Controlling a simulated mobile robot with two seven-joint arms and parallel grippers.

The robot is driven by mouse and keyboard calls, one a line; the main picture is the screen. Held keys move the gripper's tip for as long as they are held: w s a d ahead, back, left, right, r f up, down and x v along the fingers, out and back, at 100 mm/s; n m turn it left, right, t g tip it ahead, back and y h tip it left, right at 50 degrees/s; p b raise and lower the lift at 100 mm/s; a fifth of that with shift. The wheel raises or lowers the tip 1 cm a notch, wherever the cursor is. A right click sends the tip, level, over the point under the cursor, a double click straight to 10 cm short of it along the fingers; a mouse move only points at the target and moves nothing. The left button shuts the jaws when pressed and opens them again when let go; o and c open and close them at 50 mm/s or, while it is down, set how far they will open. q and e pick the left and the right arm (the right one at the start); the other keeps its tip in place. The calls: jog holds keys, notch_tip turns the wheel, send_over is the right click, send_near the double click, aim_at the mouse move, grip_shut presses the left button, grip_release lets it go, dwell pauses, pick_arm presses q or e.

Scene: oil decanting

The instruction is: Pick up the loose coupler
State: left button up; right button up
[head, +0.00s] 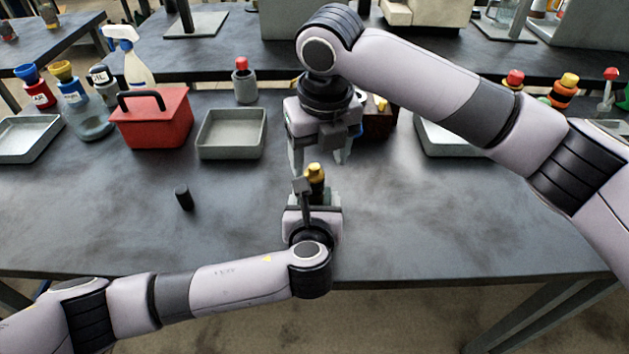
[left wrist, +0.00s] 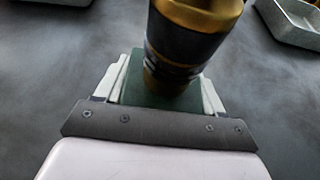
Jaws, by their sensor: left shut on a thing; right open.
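A small black cylinder (head: 183,196), which looks like the loose coupler, stands on the bare table left of both grippers. My left gripper (head: 316,198) is shut on a black and gold bottle-like piece (head: 316,176) near the table's front middle. In the left wrist view this piece (left wrist: 188,45) rises between the pale fingers, with a dark green part at its base. My right gripper (head: 319,160) is open, points down and hangs just above and behind the gold top. No gripper is at the black cylinder.
A red toolbox (head: 152,122) and a grey tray (head: 231,134) stand behind the cylinder. Bottles (head: 72,90) crowd the back left. Another tray (head: 445,140) is partly behind my right arm. The table's front left and right are clear.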

aim_at(315, 166)
jog(key=f, duration=0.5)
jog(key=shift+w+a+f, duration=0.3)
jog(key=shift+w+a, duration=0.05)
jog(key=shift+a, duration=0.05)
jog(key=c, duration=1.1)
jog(key=shift+c, duration=0.2)
notch_tip(315, 166, up, 10)
jog(key=shift+r, duration=0.1)
pick_arm(q)
jog(key=o, duration=1.5)
jog(key=shift+c, duration=0.2)
jog(key=shift+s, duration=0.1)
